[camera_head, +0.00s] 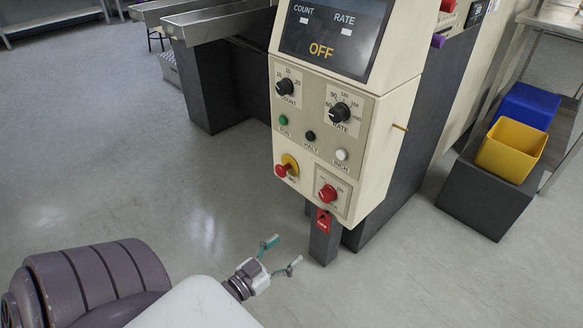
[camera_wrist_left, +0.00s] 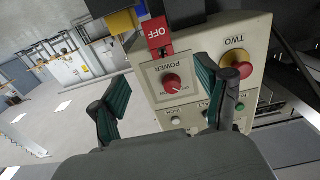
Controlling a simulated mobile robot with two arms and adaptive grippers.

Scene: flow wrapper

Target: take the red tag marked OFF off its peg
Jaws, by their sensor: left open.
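The red tag (camera_head: 323,221) hangs just below the control box, in front of a dark post, in the head view. In the left wrist view the red OFF tag (camera_wrist_left: 158,33) shows at top centre, beside the edge of the power panel. Its peg is too small to make out clearly. My left gripper (camera_head: 283,250) is open and empty, to the left of the tag and a little lower in the head view. In the left wrist view its two green-padded fingers (camera_wrist_left: 161,72) stand wide apart, with the tag beyond them. The tag is not between the fingers. My right gripper is not in view.
The cream control box (camera_head: 384,150) carries a red power knob (camera_head: 327,193) just above the tag and a red stop button (camera_head: 282,170) on yellow to its left. A yellow bin (camera_head: 511,150) and a blue bin (camera_head: 528,104) stand at right. The floor at left is clear.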

